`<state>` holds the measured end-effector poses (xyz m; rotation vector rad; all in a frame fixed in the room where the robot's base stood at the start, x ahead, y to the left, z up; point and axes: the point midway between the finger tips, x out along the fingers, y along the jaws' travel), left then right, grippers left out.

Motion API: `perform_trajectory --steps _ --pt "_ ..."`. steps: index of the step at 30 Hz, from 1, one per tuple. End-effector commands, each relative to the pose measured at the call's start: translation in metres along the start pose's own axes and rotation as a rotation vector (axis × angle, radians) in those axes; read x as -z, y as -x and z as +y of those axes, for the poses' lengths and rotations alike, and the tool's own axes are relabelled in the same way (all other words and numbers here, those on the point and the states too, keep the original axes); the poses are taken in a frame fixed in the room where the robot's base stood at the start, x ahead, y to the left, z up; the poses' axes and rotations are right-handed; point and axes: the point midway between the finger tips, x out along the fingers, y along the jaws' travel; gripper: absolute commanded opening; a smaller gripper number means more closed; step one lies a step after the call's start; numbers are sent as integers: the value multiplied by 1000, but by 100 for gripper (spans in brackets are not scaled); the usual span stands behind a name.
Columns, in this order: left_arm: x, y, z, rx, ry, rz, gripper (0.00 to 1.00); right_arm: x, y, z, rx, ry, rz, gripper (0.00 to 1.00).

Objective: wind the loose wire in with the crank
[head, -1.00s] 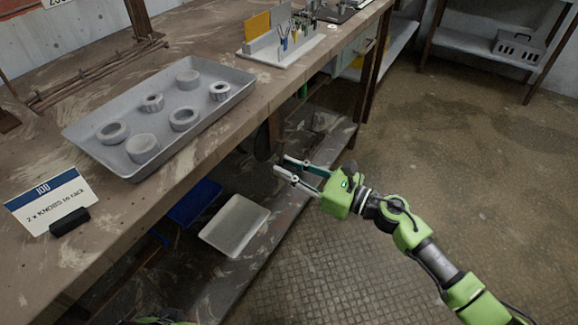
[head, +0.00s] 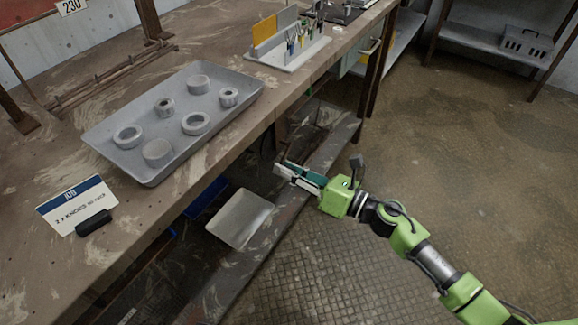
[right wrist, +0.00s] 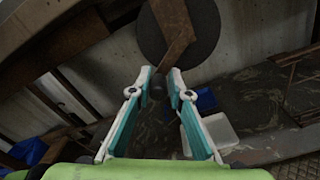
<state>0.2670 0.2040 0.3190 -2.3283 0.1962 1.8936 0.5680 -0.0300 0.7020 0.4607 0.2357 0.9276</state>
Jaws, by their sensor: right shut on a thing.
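My right gripper (head: 280,170) is beside the front edge of the bench, above the lower shelf. In the right wrist view its two fingers (right wrist: 160,84) are closed in on the dark knob (right wrist: 158,88) of the crank, with the grip partly hidden by the fingertips. The crank's brown arm (right wrist: 174,30) lies across a dark round disc (right wrist: 205,32) behind it. In the head view the crank is hard to make out in the shade under the bench. I cannot make out the loose wire. My left gripper is not in view.
The bench (head: 120,240) holds a grey tray (head: 150,178) of ring-shaped and round parts, a job card (head: 75,205) and a tool holder (head: 290,60). A pale tray (head: 240,218) sits on the lower shelf. The floor (head: 450,150) to the right is clear.

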Motion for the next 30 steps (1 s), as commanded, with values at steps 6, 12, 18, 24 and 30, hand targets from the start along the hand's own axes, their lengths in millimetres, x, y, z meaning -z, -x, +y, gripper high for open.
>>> perform_trajectory --steps 6,12,18,24,30 --pt "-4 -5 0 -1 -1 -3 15 -2 -1 6 -11 -18 -2 0" --pt "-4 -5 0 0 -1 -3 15 -3 -1 6 -11 -18 -3 0" --pt "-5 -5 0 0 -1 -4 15 -3 -2 5 -10 -16 -3 32" --pt "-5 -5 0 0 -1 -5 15 -2 -1 3 -5 -18 -2 32" --pt "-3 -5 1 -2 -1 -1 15 -1 6 2 -1 -19 0 32"
